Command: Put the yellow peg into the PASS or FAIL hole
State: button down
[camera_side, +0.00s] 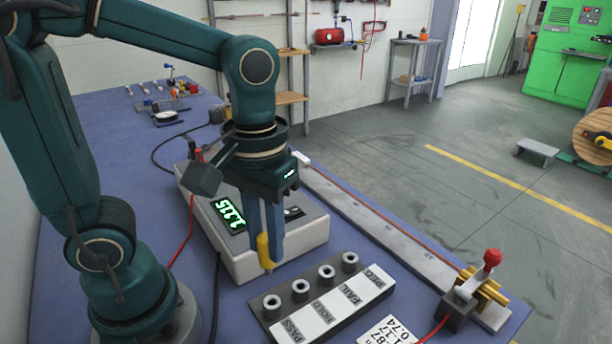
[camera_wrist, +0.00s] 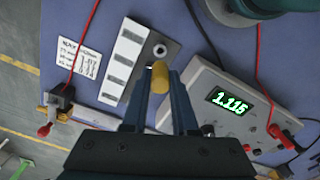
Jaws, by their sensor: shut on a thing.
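My gripper (camera_side: 269,250) is shut on the yellow peg (camera_side: 263,246) and holds it upright, above the bench. The peg also shows between the fingers in the wrist view (camera_wrist: 160,75). The dark block (camera_side: 262,319) with several round grey sockets stands in front of the gripper, to its right. The PASS socket (camera_side: 271,305) is nearest the camera, and the FAIL socket (camera_side: 326,272) is third along; both look empty. Their labels lie on a white strip (camera_side: 332,310). In the wrist view, one socket (camera_wrist: 160,50) shows just beyond the peg; the others are hidden.
A meter box (camera_side: 312,233) stands behind the gripper; its green display reads 1.115 in the wrist view (camera_wrist: 230,101). A long metal rail with a red-knobbed clamp (camera_side: 491,260) lies right. A printed card (camera_side: 388,331) lies beside the block. Red and black cables cross the bench.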

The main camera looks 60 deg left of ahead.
aim_at(269, 274)
jog(key=shift+f, duration=2.6)
jog(key=shift+f, duration=1.6)
jog(key=c, duration=0.6)
grip_release()
